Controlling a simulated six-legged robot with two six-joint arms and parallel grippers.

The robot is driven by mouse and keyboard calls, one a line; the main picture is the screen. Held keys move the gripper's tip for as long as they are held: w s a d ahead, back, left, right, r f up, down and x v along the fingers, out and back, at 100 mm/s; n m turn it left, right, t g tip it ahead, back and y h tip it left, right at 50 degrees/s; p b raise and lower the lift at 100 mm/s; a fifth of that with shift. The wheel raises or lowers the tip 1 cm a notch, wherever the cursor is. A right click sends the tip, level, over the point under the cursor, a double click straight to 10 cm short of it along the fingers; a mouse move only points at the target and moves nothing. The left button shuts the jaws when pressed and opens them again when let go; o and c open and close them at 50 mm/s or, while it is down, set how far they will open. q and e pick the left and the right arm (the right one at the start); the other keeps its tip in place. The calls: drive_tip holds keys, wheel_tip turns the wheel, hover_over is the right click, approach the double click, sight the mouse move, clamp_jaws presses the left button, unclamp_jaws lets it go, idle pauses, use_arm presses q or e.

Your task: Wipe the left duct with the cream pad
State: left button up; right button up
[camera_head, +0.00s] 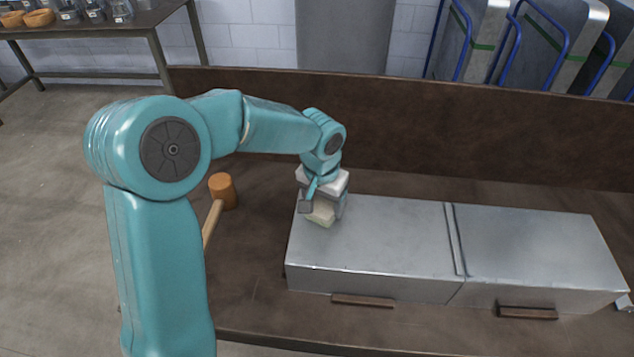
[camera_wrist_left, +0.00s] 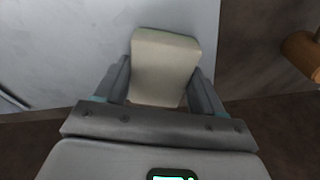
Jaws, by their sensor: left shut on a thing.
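The left duct (camera_head: 375,245) is a grey sheet-metal box on the brown bench, its top flat and bare. Its metal top also fills much of the left wrist view (camera_wrist_left: 60,55). The cream pad (camera_head: 321,215) is at the far left corner of that duct's top, below my left gripper (camera_head: 322,207). In the left wrist view the cream pad (camera_wrist_left: 165,65) sits between the two grey fingers, and the gripper is shut on it. The pad is over the duct near its edge; I cannot tell for sure whether it touches the metal. My right gripper is not in view.
A second duct (camera_head: 535,250) adjoins the left one at a raised seam (camera_head: 454,240). A mallet (camera_head: 222,191) lies on the bench to the left. A brown upright board (camera_head: 430,130) runs behind the ducts. Wooden strips (camera_head: 363,300) stick out at the front.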

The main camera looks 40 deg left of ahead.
use_arm(q)
wheel_tip(320, 180, up, 2)
drive_tip(key=shift+w+r, duration=0.1)
drive_tip(key=shift+w, duration=0.05)
drive_tip(key=shift+d+r+p, duration=0.3)
drive_tip(key=shift+r+p, duration=0.2)
drive_tip(key=shift+p, duration=0.1)
drive_tip(key=shift+a+r+p, duration=0.15)
drive_tip(key=shift+r+p, duration=0.4)
drive_tip(key=shift+r, duration=0.2)
wheel_tip(320, 180, up, 2)
drive_tip(key=shift+r+p, duration=0.1)
drive_tip(key=shift+p, duration=0.7)
drive_tip(key=shift+r+p, duration=0.5)
drive_tip(key=shift+r, duration=0.2)
